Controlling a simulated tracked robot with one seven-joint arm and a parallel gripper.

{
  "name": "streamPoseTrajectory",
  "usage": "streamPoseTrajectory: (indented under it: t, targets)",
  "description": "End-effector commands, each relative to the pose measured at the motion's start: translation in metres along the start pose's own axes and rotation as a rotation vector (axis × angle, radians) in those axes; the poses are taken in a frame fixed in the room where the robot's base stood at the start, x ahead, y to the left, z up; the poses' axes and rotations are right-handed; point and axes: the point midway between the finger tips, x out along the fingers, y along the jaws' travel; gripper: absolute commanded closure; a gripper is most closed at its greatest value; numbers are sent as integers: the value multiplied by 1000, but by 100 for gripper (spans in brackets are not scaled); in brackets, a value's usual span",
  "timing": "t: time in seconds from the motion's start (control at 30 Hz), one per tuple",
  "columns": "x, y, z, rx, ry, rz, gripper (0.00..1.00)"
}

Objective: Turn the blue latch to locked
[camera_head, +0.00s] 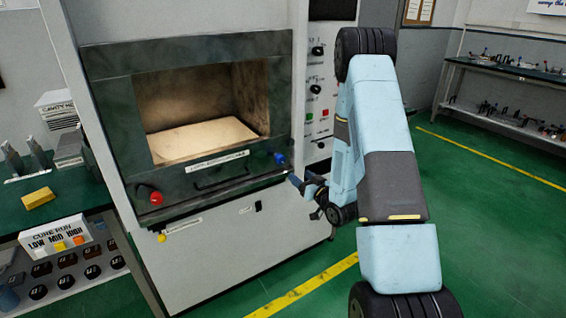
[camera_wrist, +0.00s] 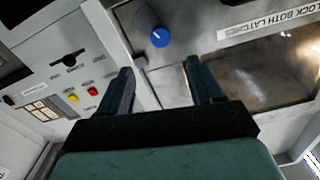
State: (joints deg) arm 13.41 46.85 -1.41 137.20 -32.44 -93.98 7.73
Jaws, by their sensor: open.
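The blue latch (camera_head: 279,158) is a small round knob at the lower right of the microwave's dark front frame (camera_head: 110,170). In the wrist view the blue latch (camera_wrist: 160,37) shows as a blue disc with a pale mark, beyond and between my fingertips. A red latch (camera_head: 156,198) is at the lower left of the frame. My gripper (camera_head: 300,184) is just below and right of the blue latch, apart from it. In the wrist view my gripper (camera_wrist: 158,80) is open, with nothing between its fingers.
A control panel (camera_head: 319,100) with knobs and buttons is right of the frame. The chamber (camera_head: 200,105) looks empty. A handle (camera_head: 221,177) runs along the lower frame. A green bench (camera_head: 80,185) stands left; open green floor (camera_head: 480,240) lies right.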

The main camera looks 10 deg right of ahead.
Motion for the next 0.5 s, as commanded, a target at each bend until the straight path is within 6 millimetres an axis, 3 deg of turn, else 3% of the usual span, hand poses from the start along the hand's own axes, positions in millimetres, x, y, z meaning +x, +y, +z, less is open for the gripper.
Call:
streamPoseTrajectory:
  t: [0.17, 0.5]
  targets:
    - [19, -1, 0, -2, 2, -2, 34]
    - [78, -1, -1, -1, 2, -2, 34]
